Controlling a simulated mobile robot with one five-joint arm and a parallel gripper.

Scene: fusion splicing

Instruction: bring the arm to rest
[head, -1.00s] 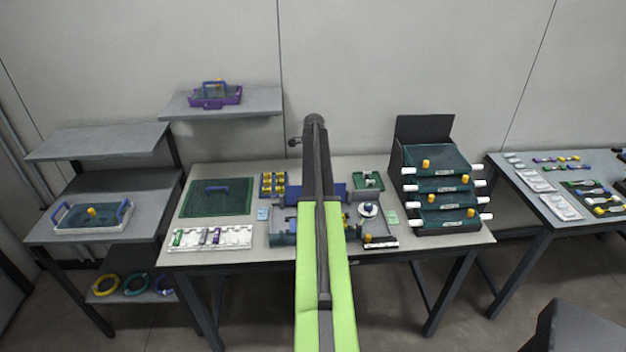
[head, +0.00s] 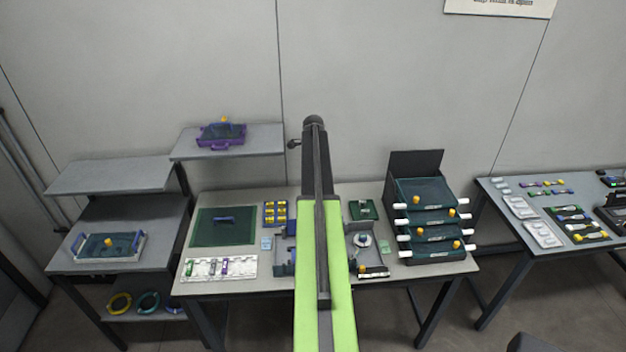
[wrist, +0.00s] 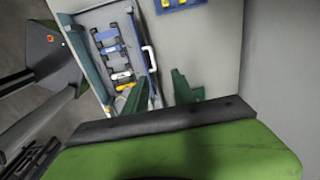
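My arm, with its lime-green link (head: 322,270), stretches straight out over the middle of the workbench (head: 215,284) in the head view and hides part of what lies behind it. My gripper cannot be made out in the head view. In the wrist view my gripper (wrist: 162,78) shows as two green fingers set apart, with nothing between them. Beyond the fingers is a grey-blue fixture (wrist: 122,55) with blue, black and yellow parts and a white handle; the fingers appear apart from it.
The bench holds a green mat (head: 205,238), a white tray (head: 207,276) and a dark stacked rack (head: 428,258) with white handles. A purple tray (head: 208,141) sits on the upper left shelf. Another table (head: 500,236) stands at right. Floor shows in front of the bench.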

